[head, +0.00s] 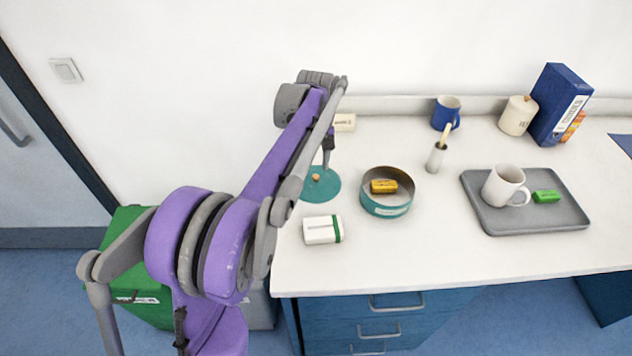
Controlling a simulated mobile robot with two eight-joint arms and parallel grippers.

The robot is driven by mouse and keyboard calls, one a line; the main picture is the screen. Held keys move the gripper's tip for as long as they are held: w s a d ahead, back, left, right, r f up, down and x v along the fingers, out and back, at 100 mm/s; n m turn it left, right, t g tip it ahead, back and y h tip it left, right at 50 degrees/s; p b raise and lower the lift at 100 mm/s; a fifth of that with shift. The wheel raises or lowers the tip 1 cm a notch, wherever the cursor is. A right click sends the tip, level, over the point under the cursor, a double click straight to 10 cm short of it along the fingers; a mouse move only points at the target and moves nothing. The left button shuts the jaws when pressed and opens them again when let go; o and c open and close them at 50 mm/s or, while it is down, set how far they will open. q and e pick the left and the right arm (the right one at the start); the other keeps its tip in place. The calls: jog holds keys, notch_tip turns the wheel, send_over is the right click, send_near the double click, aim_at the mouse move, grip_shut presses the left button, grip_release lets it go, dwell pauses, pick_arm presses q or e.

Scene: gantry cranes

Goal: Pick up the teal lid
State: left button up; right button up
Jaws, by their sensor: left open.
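The teal lid (321,188) is a round flat disc with a small tan knob (316,177), lying on the white counter. Part of it is hidden behind my purple left arm. My left gripper (327,160) points down just above the lid, close to the knob, with its fingers small and partly hidden; it is open, and I see nothing held in it. A round teal tin (386,207) without a cover stands to the right of the lid, with a yellow-orange block (384,186) inside. My right gripper is not in view.
A white box with a green stripe (322,230) lies in front of the lid, and a cream box (344,122) lies behind it. A grey tray (480,205) holds a white mug (502,186) and a green block (546,196). A blue mug (445,113) stands at the back.

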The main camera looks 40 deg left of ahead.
aim_at(316, 176)
pick_arm(q)
jog(key=shift+w+f, duration=0.1)
jog(key=shift+f, duration=1.4)
grip_shut()
